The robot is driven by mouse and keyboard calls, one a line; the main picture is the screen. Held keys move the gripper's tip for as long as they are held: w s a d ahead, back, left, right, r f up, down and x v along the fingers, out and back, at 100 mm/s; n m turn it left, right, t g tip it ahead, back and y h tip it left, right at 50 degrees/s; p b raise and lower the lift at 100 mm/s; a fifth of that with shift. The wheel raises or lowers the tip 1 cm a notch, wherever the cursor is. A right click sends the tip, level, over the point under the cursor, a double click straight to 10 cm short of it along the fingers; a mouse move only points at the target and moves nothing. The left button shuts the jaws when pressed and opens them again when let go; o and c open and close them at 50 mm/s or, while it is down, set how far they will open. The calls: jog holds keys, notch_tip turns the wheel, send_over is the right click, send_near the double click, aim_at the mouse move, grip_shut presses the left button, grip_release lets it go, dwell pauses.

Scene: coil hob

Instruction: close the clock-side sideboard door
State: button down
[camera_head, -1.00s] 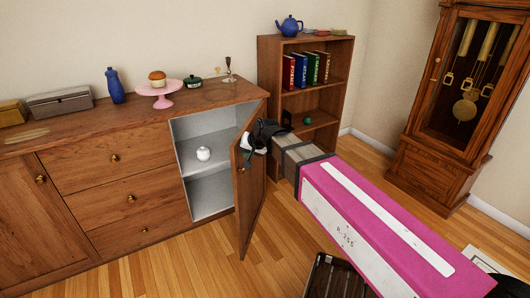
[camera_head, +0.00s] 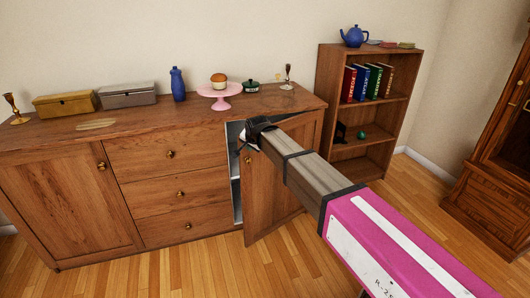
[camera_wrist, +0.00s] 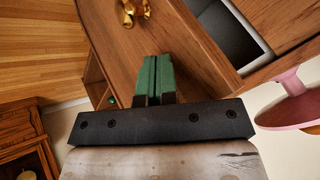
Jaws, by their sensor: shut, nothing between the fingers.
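The sideboard (camera_head: 150,125) stands against the wall. Its clock-side door (camera_head: 280,185), at the right end, is partly open, and a narrow strip of the pale interior shows along its left side. The door's brass knob (camera_head: 248,160) faces out; a brass knob also shows in the wrist view (camera_wrist: 135,10). My gripper (camera_head: 250,132) is at the top of the door near its free edge. In the wrist view its green fingers (camera_wrist: 153,78) are together and empty, over the brown wood of the door (camera_wrist: 185,40). I cannot tell whether they touch it.
A pink cake stand (camera_head: 221,100) with a bun, a blue bottle (camera_head: 178,84) and boxes stand on the sideboard top. A bookshelf (camera_head: 395,140) stands just right of the sideboard. The clock (camera_head: 495,190) is at the right edge. The floor in front is clear.

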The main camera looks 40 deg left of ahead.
jog(key=w+a, duration=0.3)
jog(key=a, duration=0.7)
jog(key=shift+w, duration=0.25)
jog(key=shift+s+a, duration=0.15)
jog(key=shift+a, duration=0.1)
jog(key=shift+s, duration=0.1)
